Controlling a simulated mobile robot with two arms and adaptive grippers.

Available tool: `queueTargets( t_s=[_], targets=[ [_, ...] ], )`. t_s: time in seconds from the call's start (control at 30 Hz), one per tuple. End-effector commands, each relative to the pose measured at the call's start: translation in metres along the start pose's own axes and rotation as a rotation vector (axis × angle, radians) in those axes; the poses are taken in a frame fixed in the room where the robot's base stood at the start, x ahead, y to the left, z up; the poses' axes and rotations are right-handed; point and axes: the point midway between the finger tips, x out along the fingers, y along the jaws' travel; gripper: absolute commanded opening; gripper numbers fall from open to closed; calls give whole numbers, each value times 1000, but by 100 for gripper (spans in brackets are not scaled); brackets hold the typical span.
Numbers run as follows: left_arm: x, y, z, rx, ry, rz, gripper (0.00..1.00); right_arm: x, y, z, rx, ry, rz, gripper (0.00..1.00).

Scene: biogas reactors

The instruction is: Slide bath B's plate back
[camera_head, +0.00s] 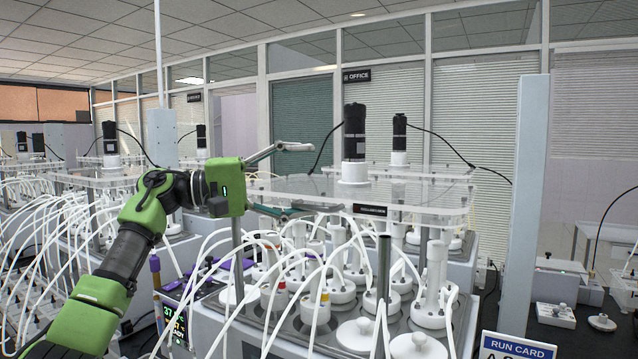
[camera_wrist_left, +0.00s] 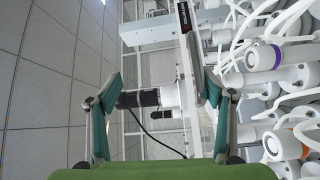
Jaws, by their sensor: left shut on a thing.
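A clear plate (camera_head: 415,195) with a dark label on its front edge lies level above a bath of several white-capped reactors (camera_head: 340,285). A black motor on a white base (camera_head: 354,145) stands on the plate. My left gripper (camera_head: 292,180) is at the plate's left front part, one finger above it and one below. In the left wrist view the plate (camera_wrist_left: 189,45) shows nearly edge-on between the fingers, close to the right-hand one. I cannot read the label well enough to confirm the bath. My right gripper is not in view.
White tubes (camera_head: 265,250) loop up around the plate and reactors. A grey upright post (camera_head: 527,200) stands to the right, and a run card sign (camera_head: 517,345) is at the front. A similar bath and plate stand behind. Other equipment (camera_head: 556,315) sits at the far right.

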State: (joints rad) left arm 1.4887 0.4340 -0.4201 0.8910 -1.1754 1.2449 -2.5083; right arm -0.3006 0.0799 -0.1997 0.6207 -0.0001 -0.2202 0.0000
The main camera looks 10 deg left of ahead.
Motion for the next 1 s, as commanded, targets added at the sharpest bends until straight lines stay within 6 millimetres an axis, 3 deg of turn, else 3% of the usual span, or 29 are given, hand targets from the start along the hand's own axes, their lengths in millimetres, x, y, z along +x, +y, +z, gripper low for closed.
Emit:
queueTargets(
  t_s=[0.03,0.9,0.93,1.0],
  targets=[
    [-16,25,-5,26,29,43,57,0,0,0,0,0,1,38],
    [-77,20,-3,24,30,43,49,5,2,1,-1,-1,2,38],
    [-79,20,-3,23,29,42,42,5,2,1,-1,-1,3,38],
    [-83,19,-2,22,29,39,15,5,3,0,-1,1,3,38]
  ],
)
